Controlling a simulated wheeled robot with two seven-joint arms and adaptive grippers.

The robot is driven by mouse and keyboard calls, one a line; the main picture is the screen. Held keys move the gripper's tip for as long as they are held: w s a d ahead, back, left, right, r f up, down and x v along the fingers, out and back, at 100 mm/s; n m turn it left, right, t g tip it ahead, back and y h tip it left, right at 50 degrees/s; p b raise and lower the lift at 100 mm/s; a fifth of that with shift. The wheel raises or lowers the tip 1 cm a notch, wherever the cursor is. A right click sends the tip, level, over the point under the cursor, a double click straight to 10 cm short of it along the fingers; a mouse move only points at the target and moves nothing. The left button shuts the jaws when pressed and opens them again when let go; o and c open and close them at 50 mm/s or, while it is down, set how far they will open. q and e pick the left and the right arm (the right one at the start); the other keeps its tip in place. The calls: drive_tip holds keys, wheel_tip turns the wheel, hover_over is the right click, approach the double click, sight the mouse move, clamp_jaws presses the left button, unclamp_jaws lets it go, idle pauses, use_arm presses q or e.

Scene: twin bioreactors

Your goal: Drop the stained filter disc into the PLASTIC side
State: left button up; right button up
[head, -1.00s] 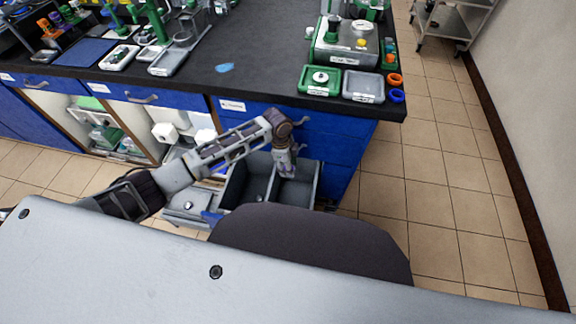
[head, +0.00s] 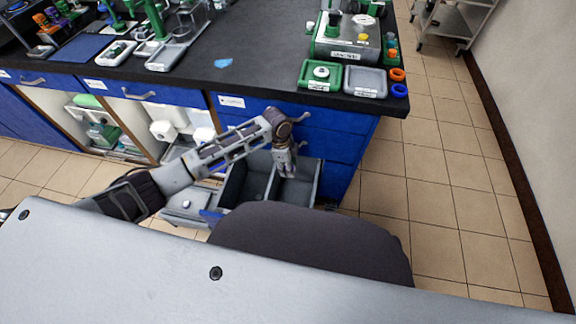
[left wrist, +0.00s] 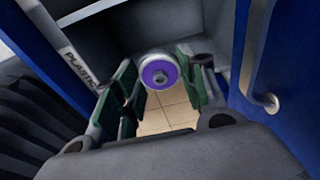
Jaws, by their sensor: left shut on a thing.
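In the head view my left gripper (head: 287,172) points down at the right compartment of a grey two-part bin (head: 232,190), but the disc cannot be made out there. A white label reading PLASTIC (left wrist: 78,66) is on a grey rim left of the disc in the left wrist view. My right gripper is out of view.
The bin is a pulled-out drawer by the blue cabinet (head: 345,148). A blue drawer front with a handle (left wrist: 262,100) stands close right of my left gripper in the wrist view. The black bench (head: 270,80) carries lab equipment.

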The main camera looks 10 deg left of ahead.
use_arm(q)
drive_tip(key=o, duration=0.9)
drive_tip(key=shift+r, duration=0.15)
drive_tip(key=shift+a+r, duration=0.3)
drive_tip(key=shift+r, duration=1.65)
drive_tip(key=shift+a+r, duration=0.3)
drive_tip(key=shift+r, duration=1.6)
drive_tip(key=shift+a+r, duration=0.3)
drive_tip(key=shift+r, duration=1.65)
drive_tip(key=shift+s, duration=0.1)
